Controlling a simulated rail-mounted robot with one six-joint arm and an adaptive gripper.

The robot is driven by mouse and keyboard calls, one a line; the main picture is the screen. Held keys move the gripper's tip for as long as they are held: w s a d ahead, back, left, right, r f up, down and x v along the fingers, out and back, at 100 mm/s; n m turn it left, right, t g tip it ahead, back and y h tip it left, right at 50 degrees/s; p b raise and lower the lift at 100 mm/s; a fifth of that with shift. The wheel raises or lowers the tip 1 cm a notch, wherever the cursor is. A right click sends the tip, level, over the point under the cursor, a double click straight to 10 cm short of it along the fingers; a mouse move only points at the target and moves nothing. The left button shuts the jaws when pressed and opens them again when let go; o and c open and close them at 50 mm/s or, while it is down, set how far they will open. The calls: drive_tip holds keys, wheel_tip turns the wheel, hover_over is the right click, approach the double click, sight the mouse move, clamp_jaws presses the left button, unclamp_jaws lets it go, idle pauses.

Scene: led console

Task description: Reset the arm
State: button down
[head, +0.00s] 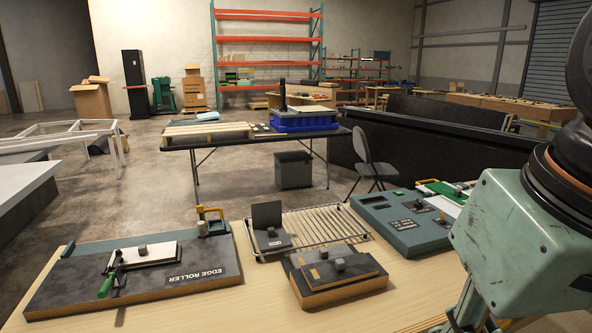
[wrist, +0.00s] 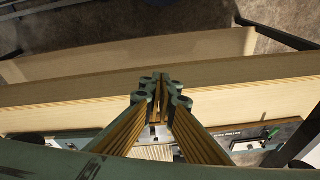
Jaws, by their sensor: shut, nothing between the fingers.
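My gripper (wrist: 161,82) shows in the middle of the wrist view, its fingers drawn together with nothing seen between them. It appears to be above the near side of the wooden table, apart from the things on it. In the head view my green arm link fills the right side, and the gripper's fingertips are not clear there. A teal console (head: 405,232) with dark labels and small knobs sits on the table beside my arm, its right part partly hidden.
An edge roller board (head: 70,275) with a green-handled tool (head: 106,287) lies at the left of the table. A wire rack (head: 325,228), a dark upright panel (head: 267,215) and a dark block (head: 320,290) stand in the middle. Bare wood (head: 225,310) shows at the front.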

drive_tip(key=shift+s+d+r+m+t+h, duration=0.1)
drive_tip(key=shift+s+d+m+t+h, duration=0.2)
drive_tip(key=shift+d, duration=0.45)
drive_tip(key=shift+s+d+r+m+t+h, duration=0.1)
drive_tip(key=shift+s+d+t+h, duration=0.1)
drive_tip(key=shift+s+d, duration=0.4)
drive_tip(key=shift+w+d, duration=0.1)
drive_tip(key=shift+w, duration=0.1)
idle(0.4)
